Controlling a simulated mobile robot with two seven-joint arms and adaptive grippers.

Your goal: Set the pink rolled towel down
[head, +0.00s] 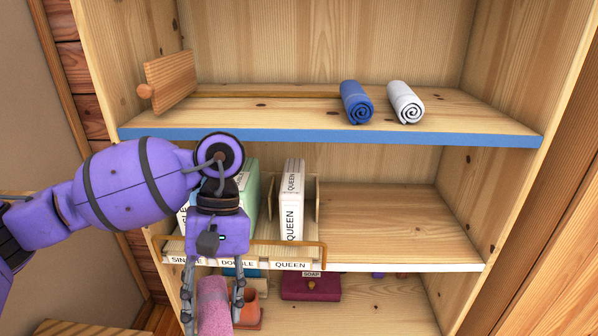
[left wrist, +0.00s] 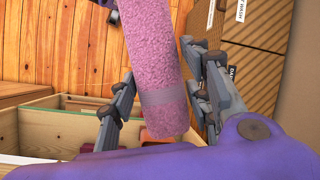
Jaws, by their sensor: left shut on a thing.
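The pink rolled towel (head: 213,304) hangs upright between the fingers of my left gripper (head: 212,300), low in the head view in front of the lower shelf. In the left wrist view the towel (left wrist: 155,65) has a greyish band near one end, and my left gripper (left wrist: 162,105) is shut on it, one finger on each side. The towel's lower end is cut off in the head view. My right gripper is not in view.
The top shelf (head: 300,133) holds a blue rolled towel (head: 356,102) and a white one (head: 405,102), with a wooden divider (head: 171,82) at left. The middle shelf (head: 385,225) has a labelled organiser at left and bare room at right. Below sits a maroon soap box (head: 310,288).

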